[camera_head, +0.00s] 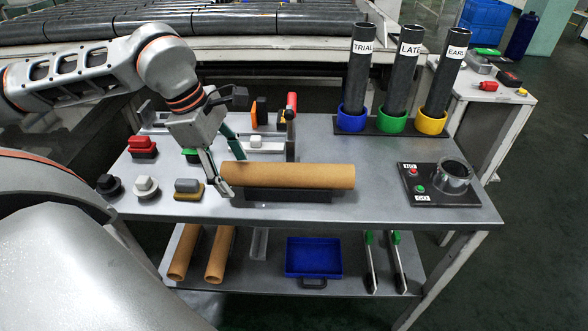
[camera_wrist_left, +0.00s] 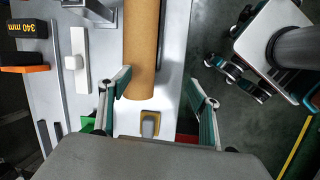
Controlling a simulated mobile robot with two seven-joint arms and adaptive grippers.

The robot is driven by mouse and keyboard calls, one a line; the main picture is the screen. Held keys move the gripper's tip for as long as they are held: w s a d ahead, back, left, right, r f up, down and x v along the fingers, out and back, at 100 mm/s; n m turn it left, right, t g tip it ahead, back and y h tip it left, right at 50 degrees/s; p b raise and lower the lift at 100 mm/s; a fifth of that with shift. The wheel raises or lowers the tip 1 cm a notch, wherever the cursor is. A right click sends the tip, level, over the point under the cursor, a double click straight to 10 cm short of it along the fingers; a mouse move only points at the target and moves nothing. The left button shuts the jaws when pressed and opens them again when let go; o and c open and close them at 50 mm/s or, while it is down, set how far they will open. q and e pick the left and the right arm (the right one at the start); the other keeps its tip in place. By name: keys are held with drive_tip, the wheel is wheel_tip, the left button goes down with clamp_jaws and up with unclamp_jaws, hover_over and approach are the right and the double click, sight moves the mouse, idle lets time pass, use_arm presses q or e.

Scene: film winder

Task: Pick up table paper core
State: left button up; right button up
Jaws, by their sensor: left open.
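The brown paper core (camera_head: 290,176) lies sideways on a dark cradle (camera_head: 288,195) on the grey table top (camera_head: 370,215). My left gripper (camera_head: 231,175) is at the core's left end, with one finger at its front side and the other at its back. The left wrist view shows the core (camera_wrist_left: 141,45) running between the open fingers (camera_wrist_left: 158,82), nearer the left finger, which overlaps its edge. A gap shows on the right finger's side. Whether a finger touches the core I cannot tell. My right gripper is not in view.
Blue, green and yellow holders (camera_head: 391,122) with upright dark tubes stand at the back right. A button box with a metal ring (camera_head: 440,184) is at the right. Several small tools lie at the left. Two brown cores (camera_head: 202,252) and a blue tray (camera_head: 313,257) are on the lower shelf.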

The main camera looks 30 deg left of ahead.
sight(287, 166)
use_arm(q)
drive_tip(key=w+d, duration=0.2)
drive_tip(key=w, duration=0.1)
drive_tip(key=w+d, duration=0.3)
drive_tip(key=shift+w+d, duration=0.1)
drive_tip(key=shift+w, duration=0.15)
drive_tip(key=shift+w+d+p, duration=0.3)
drive_tip(key=shift+w+d, duration=0.5)
drive_tip(key=shift+w, duration=0.25)
drive_tip(key=shift+x, duration=1.15)
drive_tip(key=shift+w+f, duration=0.15)
drive_tip(key=shift+f, duration=0.2)
drive_tip(key=shift+d, duration=0.1)
drive_tip(key=c, duration=1.3)
